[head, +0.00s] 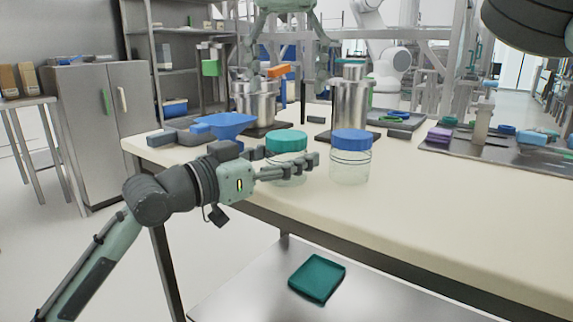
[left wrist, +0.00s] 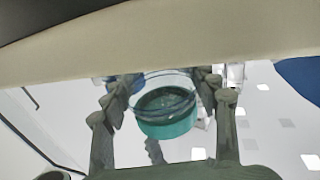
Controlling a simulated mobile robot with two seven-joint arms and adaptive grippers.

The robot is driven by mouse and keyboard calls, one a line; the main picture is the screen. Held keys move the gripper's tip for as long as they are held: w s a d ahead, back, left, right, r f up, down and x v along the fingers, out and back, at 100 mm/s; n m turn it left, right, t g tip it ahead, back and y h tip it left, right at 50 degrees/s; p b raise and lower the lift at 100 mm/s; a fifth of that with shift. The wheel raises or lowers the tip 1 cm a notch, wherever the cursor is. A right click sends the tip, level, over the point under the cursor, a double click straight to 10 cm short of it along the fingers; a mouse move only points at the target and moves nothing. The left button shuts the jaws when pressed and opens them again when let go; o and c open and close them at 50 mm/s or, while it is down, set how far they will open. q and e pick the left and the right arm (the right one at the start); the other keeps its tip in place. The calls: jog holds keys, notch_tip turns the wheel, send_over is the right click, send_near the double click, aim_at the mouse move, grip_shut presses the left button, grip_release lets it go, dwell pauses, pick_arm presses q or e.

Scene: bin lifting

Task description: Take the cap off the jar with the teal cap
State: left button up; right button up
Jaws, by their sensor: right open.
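The jar with the teal cap (head: 287,141) stands near the front edge of the table, its clear body partly hidden by my left gripper (head: 288,165). One finger crosses in front of the body below the cap and the other reaches behind it. In the left wrist view the jar appears inverted, its teal cap (left wrist: 168,127) lowest, between the two fingers (left wrist: 167,85), which close in on its sides. The cap is on the jar. My right gripper (head: 286,60) is above and beyond the jar, pointing down, fingers spread and empty.
A clear jar with a blue cap (head: 351,142) stands close to the right. A blue funnel-like piece (head: 225,125) lies to the left. Metal containers (head: 350,108) stand behind. The table's front right is clear.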

aim_at(283, 135)
pick_arm(q)
jog(key=c, duration=1)
pick_arm(e)
jog(key=shift+o, duration=0.6)
jog(key=m, duration=0.9)
jog(key=shift+r+m, duration=0.15)
jog(key=shift+m, duration=0.15)
jog(key=m, duration=0.4)
jog(key=shift+r+m, duration=0.15)
jog(key=shift+m, duration=0.25)
jog(key=m, duration=0.2)
jog(key=shift+s+r+m, duration=0.1)
jog(key=shift+m, duration=0.3)
jog(key=f+m, duration=0.3)
jog(key=m, duration=0.5)
jog(key=f+m, duration=0.2)
jog(key=m, duration=0.7)
jog(key=f+m, duration=0.3)
jog(key=m, duration=0.6)
jog(key=shift+s+a+f, duration=0.1)
jog(key=shift+a+f, duration=0.15)
jog(key=shift+f, duration=0.05)
